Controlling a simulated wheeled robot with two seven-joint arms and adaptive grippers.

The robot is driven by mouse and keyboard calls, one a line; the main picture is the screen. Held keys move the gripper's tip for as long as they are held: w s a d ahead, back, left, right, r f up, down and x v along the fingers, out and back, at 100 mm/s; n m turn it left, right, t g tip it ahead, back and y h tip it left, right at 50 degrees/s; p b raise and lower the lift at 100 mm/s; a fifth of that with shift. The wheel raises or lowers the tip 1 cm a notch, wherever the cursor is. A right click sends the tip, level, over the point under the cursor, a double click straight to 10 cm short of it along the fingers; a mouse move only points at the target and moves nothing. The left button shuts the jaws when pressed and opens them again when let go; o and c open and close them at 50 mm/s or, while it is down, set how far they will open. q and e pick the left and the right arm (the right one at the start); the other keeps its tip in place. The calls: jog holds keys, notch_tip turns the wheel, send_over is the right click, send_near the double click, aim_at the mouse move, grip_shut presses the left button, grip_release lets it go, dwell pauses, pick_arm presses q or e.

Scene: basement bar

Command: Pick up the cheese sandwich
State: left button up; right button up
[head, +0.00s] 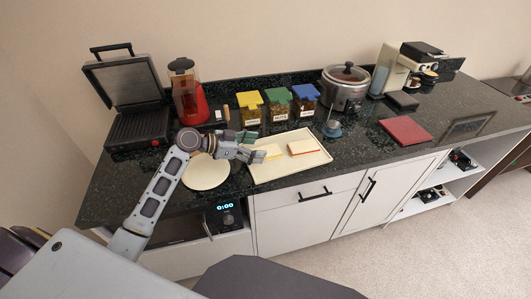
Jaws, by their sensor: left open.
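A cream tray (318,162) lies on the dark counter near its front edge. On it are two flat sandwich-like pieces. The left piece (275,151) is yellowish and partly hidden by my gripper. The right piece (302,147) is pale with a red edge. I cannot tell for sure which one is the cheese sandwich. My left gripper (258,149) is open, over the left part of the tray, close beside the left piece. I cannot tell whether it touches it. My right gripper is not in view.
A round cream plate (206,175) sits left of the tray. Behind stand an open grill (138,128), a red blender (188,100), jars with yellow, green and blue lids (278,107), and a slow cooker (345,88). A red board (405,131) lies to the right.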

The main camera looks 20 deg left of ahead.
aim_at(275, 148)
pick_arm(q)
jog(key=shift+x, duration=0.95)
jog(key=shift+w+d+f, duration=0.2)
jog(key=shift+w+d, duration=0.05)
jog(key=shift+d, duration=0.15)
jog(key=shift+w+d+f+p, duration=0.2)
jog(key=shift+w+d+p, duration=0.1)
jog(key=shift+w, duration=0.1)
jog(key=shift+w+d+f+p, duration=0.3)
jog(key=shift+w+d+f, duration=0.35)
jog(key=shift+w, duration=0.25)
jog(key=shift+w+d+f, duration=0.1)
jog(key=shift+w+d, duration=0.15)
jog(key=shift+d, duration=0.1)
jog(key=shift+w+d+f, duration=0.15)
jog(key=shift+d, duration=0.1)
jog(key=shift+f, duration=0.1)
jog(key=shift+c, duration=0.5)
jog(key=c, duration=1)
jog(key=shift+c, duration=0.2)
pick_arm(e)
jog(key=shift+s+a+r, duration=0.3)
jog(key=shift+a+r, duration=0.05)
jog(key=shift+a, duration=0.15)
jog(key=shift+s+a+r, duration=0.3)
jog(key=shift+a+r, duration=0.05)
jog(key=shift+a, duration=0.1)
